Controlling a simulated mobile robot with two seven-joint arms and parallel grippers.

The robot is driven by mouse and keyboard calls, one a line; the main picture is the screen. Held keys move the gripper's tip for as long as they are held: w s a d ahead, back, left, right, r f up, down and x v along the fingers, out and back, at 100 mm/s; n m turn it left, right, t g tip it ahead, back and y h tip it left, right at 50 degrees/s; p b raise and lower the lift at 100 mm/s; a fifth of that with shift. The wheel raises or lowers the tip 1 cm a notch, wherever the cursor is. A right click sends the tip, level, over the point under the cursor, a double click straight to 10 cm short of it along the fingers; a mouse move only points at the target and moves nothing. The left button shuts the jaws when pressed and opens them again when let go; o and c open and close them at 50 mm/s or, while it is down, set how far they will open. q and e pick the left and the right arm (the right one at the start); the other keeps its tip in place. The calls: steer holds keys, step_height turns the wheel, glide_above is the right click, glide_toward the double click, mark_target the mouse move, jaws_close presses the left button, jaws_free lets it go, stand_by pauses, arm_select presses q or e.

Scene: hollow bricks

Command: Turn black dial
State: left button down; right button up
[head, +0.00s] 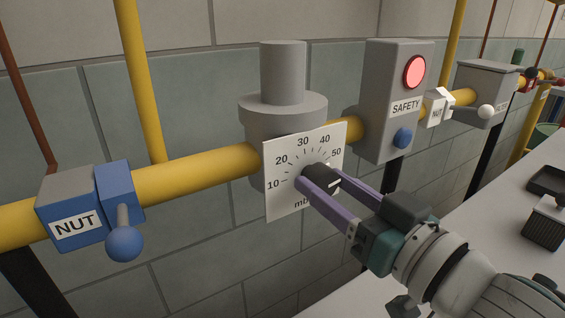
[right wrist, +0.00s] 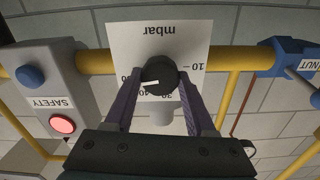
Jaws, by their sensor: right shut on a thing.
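The black dial (head: 324,175) sits at the middle of a white scale plate (head: 283,203) marked 10 to 50 and mbar. My right gripper (head: 319,178) is shut on the dial, one purple finger on each side. In the right wrist view, the dial (right wrist: 158,74) is between the two fingers (right wrist: 159,88), and the scale plate (right wrist: 130,38) appears upside down. The white mark on the dial points to the left there, the side away from the 10. Some of the numbers are hidden behind the dial and fingers. My left gripper is not in view.
A yellow pipe (head: 195,173) runs behind the plate. A blue NUT valve with a ball handle (head: 124,244) is at left. A SAFETY box (head: 377,124) with a red light and blue knob is right of the plate. A light worktop (head: 505,215) is at right.

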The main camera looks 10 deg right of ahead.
jaws_close()
steer(key=shift+n, duration=0.3)
steer(key=n, duration=1.2)
steer(key=shift+f+n+b, duration=0.1)
steer(key=shift+n+b, duration=0.2)
steer(key=n+b, duration=0.1)
steer(key=n, duration=0.3)
steer(key=shift+n, duration=0.4)
